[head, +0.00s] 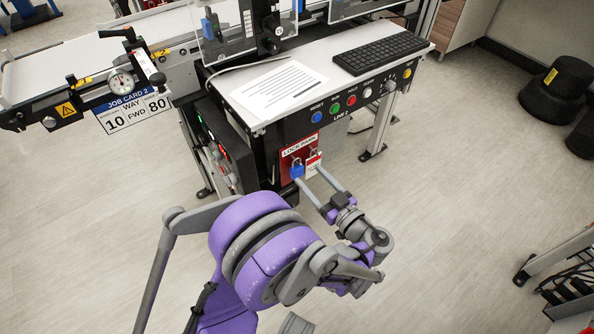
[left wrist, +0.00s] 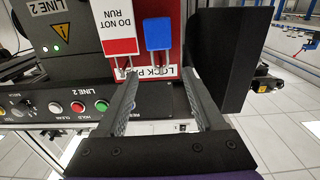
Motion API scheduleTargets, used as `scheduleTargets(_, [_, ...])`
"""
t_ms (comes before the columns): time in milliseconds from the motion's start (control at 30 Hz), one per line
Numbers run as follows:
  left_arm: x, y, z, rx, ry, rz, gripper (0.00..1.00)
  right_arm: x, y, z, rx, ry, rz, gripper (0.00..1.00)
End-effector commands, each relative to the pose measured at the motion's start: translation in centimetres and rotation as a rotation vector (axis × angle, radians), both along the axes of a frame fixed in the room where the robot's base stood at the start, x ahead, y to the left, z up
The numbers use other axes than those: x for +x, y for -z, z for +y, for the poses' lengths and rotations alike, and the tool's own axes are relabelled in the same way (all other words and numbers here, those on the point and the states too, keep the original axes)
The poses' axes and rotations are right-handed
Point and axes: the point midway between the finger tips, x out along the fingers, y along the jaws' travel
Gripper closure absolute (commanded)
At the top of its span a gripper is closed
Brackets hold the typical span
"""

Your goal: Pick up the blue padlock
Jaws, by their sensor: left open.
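The blue padlock (head: 297,171) hangs on the red lock panel (head: 286,163) on the front of the conveyor's control stand. It also shows in the left wrist view (left wrist: 158,34), which sees the panel upside down. A red-and-white "DO NOT RUN" tag (head: 313,164) hangs close beside it, also seen in the left wrist view (left wrist: 116,22). My left gripper (head: 311,175) is open and empty, its fingers pointing at the panel. In the left wrist view its fingertips (left wrist: 160,80) are spread to either side of the padlock's column, with the padlock beyond them. My right gripper is not in view.
Above the panel is a row of buttons (head: 335,108) under a shelf holding a paper sheet (head: 278,88) and a keyboard (head: 381,53). Open floor (head: 450,190) lies to the right.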

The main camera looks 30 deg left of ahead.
Motion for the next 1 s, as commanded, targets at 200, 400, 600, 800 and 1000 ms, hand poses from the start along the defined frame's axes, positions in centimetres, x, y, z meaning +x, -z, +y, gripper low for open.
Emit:
scheduleTargets(200, [1.1,0.6,3.0,0.000,-0.004,0.001,0.30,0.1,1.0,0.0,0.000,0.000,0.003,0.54])
scheduleTargets(400, [1.8,0.4,4.7,0.000,-0.002,0.000,0.30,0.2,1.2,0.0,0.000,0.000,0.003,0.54])
scheduleTargets(600, [1.9,0.4,4.7,-0.001,-0.001,0.000,0.30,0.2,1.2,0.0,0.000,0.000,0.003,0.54])
scheduleTargets(800, [1.9,0.4,4.7,-0.001,-0.001,0.001,0.60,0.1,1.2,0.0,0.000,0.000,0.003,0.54])
scheduleTargets(1000, [1.9,0.4,4.7,-0.001,-0.001,0.001,0.96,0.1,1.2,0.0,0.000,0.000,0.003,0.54])
